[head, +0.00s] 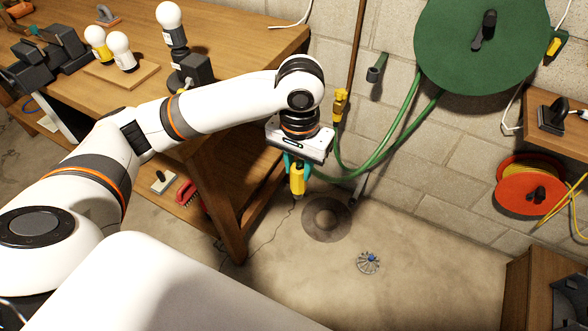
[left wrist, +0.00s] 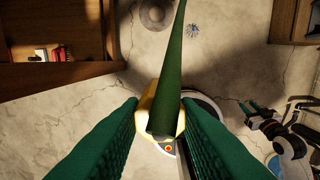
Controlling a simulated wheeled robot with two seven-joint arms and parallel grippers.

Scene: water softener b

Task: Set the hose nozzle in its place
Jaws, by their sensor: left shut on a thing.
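The hose nozzle (head: 297,180) is yellow and hangs below my left gripper (head: 296,164) in the head view. In the left wrist view my left gripper (left wrist: 162,105) has its green fingers on both sides of the yellow nozzle (left wrist: 148,112), shut on it. The green hose (head: 352,172) runs from the nozzle toward the wall. A short green tube-like holder (head: 376,68) is fixed to the wall, up and right of the gripper, apart from the nozzle. My right gripper (left wrist: 266,118) shows small and dark in the left wrist view; its opening is unclear.
A large green hose reel (head: 455,40) hangs on the wall. A yellow valve (head: 340,106) sits on a pipe beside the gripper. A wooden workbench (head: 235,55) with bulbs stands left. A red cord reel (head: 534,190) is at right. The floor below is mostly clear.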

